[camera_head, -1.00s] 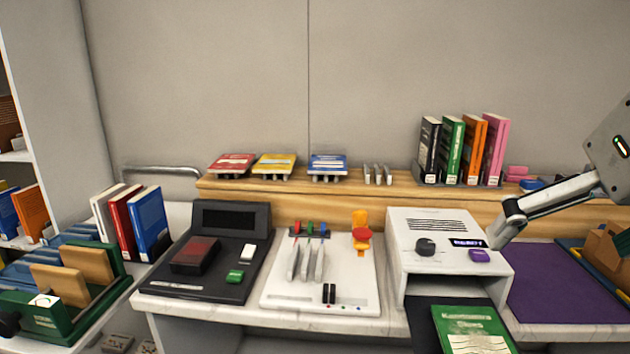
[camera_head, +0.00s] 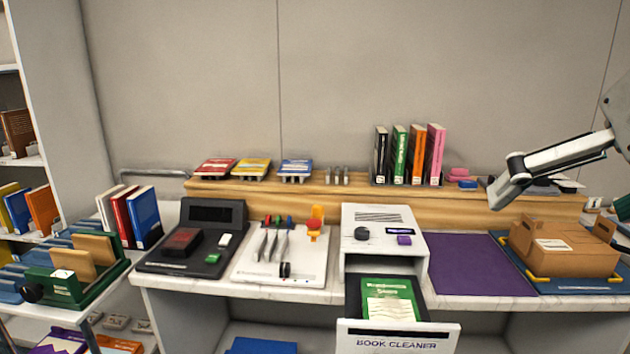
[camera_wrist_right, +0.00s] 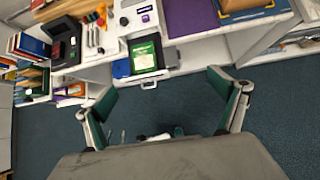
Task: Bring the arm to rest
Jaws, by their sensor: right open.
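My right gripper (camera_head: 557,200) reaches in from the right edge in the head view, partly cut off, above the right end of the desk. In the right wrist view the same gripper (camera_wrist_right: 160,82) has its two fingers spread wide, with nothing between them. It is clear of the desk, with floor showing between and beyond the fingers. My left gripper is not in view.
The white book cleaner (camera_head: 385,222) has its drawer (camera_head: 400,341) out, with a green book (camera_head: 388,299) in it. A cardboard box (camera_head: 565,249) sits on a blue mat at right. A purple mat (camera_head: 475,265) is bare. Several books (camera_head: 417,155) stand on the wooden ledge.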

